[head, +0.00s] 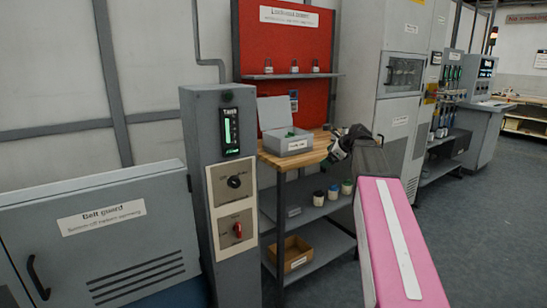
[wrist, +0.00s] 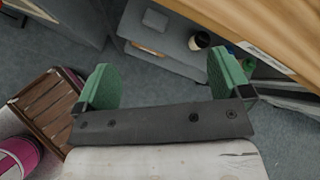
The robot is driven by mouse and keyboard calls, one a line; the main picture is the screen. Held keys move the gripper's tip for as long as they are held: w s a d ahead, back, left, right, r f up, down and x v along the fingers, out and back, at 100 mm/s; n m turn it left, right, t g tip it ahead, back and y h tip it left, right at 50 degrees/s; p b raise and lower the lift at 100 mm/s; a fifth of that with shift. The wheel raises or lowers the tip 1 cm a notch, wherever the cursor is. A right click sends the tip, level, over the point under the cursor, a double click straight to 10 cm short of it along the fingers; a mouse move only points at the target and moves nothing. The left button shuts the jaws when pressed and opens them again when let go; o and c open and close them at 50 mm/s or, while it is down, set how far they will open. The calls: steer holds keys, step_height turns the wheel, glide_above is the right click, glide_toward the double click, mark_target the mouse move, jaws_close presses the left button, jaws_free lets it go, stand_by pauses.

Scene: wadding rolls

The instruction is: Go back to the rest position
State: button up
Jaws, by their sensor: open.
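My gripper (head: 345,142) is at the end of my outstretched arm in the head view, beside the right end of the wooden workbench (head: 312,146). In the wrist view my gripper (wrist: 165,82) shows two green finger pads set wide apart with nothing between them. It is open and empty. The floor and the bench's lower shelf (wrist: 165,52) lie beyond the fingers. In the head view the fingers are small and dark, partly lost against the arm.
A grey lidded box (head: 287,143) stands on the bench. Several jars (head: 333,192) and a cardboard tray (head: 297,258) sit on the shelves below. A grey control post (head: 222,115) stands left of the bench; tall cabinets (head: 401,75) stand behind right. Floor at right is clear.

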steer(key=s+a+f+n+g+h, duration=0.1)
steer(key=s+f+n+g+h, duration=0.1)
steer(key=s+f+n, duration=0.5)
steer(key=s+a+f+n+g+h, duration=0.1)
steer(key=s+f+n, duration=0.6)
steer(key=f, duration=0.9)
steer(key=s+a+f+n+g+h, duration=0.2)
steer(key=s+f+n, duration=0.6)
steer(key=s+f, duration=0.4)
steer(key=shift+s+f+g+h, duration=0.15)
steer(key=shift+f+g+h, duration=0.15)
steer(key=shift+g+h, duration=0.6)
